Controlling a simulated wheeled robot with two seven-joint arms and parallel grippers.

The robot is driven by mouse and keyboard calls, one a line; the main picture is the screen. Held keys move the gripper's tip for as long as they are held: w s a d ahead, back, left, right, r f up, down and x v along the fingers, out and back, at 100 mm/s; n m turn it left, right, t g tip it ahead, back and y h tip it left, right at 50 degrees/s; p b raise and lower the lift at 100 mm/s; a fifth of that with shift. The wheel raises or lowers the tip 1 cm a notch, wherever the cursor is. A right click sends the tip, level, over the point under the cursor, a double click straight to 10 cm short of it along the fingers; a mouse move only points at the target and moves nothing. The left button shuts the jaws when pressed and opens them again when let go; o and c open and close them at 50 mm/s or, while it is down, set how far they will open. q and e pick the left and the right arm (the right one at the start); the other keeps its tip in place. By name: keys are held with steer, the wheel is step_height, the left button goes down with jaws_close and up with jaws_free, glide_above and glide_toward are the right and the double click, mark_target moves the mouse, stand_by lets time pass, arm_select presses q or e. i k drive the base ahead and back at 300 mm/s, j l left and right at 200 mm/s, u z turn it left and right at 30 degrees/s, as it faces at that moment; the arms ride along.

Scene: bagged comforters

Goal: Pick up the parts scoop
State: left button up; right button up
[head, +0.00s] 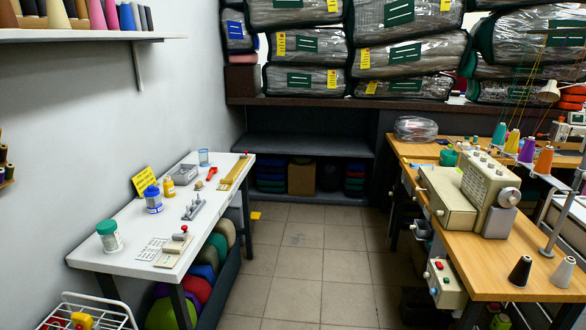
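A small red item (212,173) lies on the white table (130,262) at the left, towards its far end. It looks like a small scoop, but it is too small to tell for sure. Near it are a small brown piece (198,185), a grey box (181,175) and a wooden ruler-like strip (234,173). Neither of my grippers shows in the head view.
The white table also holds a blue jar (153,200), yellow bottle (169,187), grey metal tool (194,208), green-lidded jar (110,237) and yellow sign (145,181). A sewing machine (480,195) stands on the right wooden table. The tiled floor (300,260) between is clear.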

mark_target(212, 170)
steer(key=i+l+u, duration=0.1)
steer(key=i+u, duration=0.2)
steer(key=i, duration=0.15)
steer(key=i+l+u, duration=0.65)
steer(key=i, duration=0.2)
